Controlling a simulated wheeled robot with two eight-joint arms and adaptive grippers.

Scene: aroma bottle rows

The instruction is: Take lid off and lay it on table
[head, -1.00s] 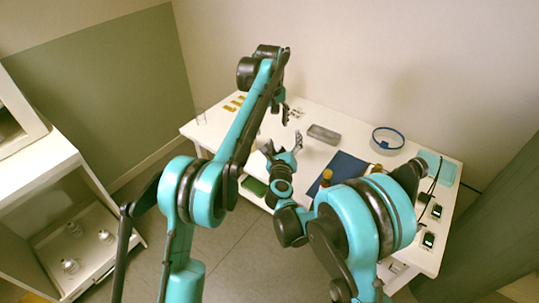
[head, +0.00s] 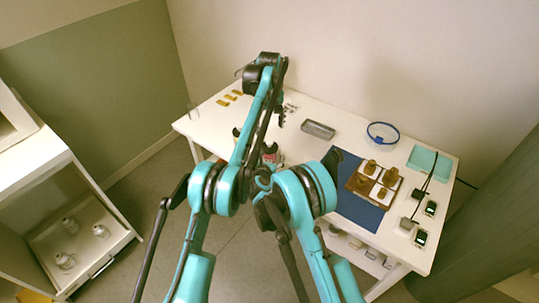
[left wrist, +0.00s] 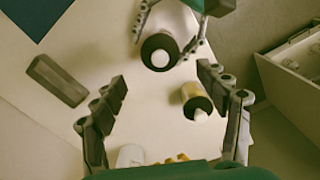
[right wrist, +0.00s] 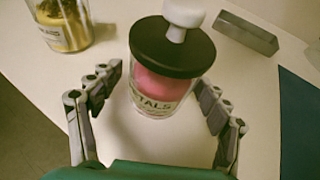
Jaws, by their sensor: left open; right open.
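A clear jar of pink petals (right wrist: 160,90) stands on the white table (right wrist: 110,135), its black lid (right wrist: 172,48) with a white knob seated on top. It also shows in the left wrist view (left wrist: 160,50) and, partly hidden, in the head view (head: 270,151). My right gripper (right wrist: 160,92) is open, with its fingers on either side of this jar; contact is not clear. My left gripper (head: 281,114) is open and empty above the table; in the left wrist view (left wrist: 165,100) the jars are beyond its fingers.
A second lidded jar with gold contents (right wrist: 65,22) stands close by. A grey tin (head: 318,130) lies behind. A blue mat (head: 352,208) with a brown tray (head: 357,184) of small brown items, a blue-rimmed round dish (head: 383,135) and a teal tray (head: 429,163) are to the right.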

